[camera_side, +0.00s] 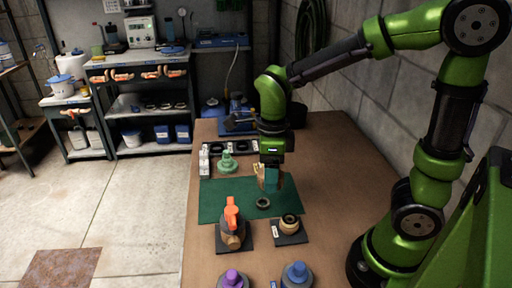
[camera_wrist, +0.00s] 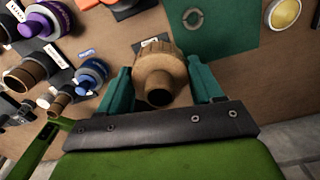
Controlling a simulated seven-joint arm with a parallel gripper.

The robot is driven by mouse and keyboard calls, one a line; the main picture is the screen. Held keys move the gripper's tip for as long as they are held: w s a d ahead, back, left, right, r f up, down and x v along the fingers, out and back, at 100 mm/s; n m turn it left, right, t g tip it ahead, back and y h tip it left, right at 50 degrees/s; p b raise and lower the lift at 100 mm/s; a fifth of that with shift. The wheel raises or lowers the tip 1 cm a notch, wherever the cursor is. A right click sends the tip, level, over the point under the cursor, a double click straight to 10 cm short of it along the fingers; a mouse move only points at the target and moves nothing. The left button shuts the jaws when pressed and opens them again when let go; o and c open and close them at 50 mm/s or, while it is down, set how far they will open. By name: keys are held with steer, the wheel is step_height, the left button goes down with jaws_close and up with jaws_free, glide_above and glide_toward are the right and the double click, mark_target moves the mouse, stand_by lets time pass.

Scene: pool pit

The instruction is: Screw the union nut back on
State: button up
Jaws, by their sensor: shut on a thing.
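My gripper (camera_wrist: 160,85) has its teal fingers closed on both sides of a tan, ribbed, round piece that looks like the union nut (camera_wrist: 158,62). A short stub with a dark opening points from it towards the wrist camera. In the side view my gripper (camera_side: 271,183) hangs above the back of the green mat (camera_side: 220,205), and the tan piece is partly hidden by a finger. A grey ring (camera_side: 263,203) lies flat on the mat, and also shows in the wrist view (camera_wrist: 193,18). An orange-handled valve (camera_side: 232,226) stands on a dark pad in front.
A tan-and-black round fitting (camera_side: 290,220) sits on a dark pad to the right of the valve. A pale green fitting (camera_side: 228,163) stands behind the mat beside a dark tray. Purple (camera_side: 232,279) and blue (camera_side: 297,275) fittings stand at the near edge. The bench's right side is bare.

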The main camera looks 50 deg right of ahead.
steer(key=s+f, duration=0.2)
steer(key=s, duration=0.3)
glide_above(290, 219)
steer(key=shift+f, duration=2.15)
steer(key=shift+f, duration=0.2)
steer(key=shift+f, duration=0.85)
steer(key=shift+f, duration=1.55)
stand_by(1.1)
steer(key=o, duration=1.1)
steer(key=shift+o, duration=0.5)
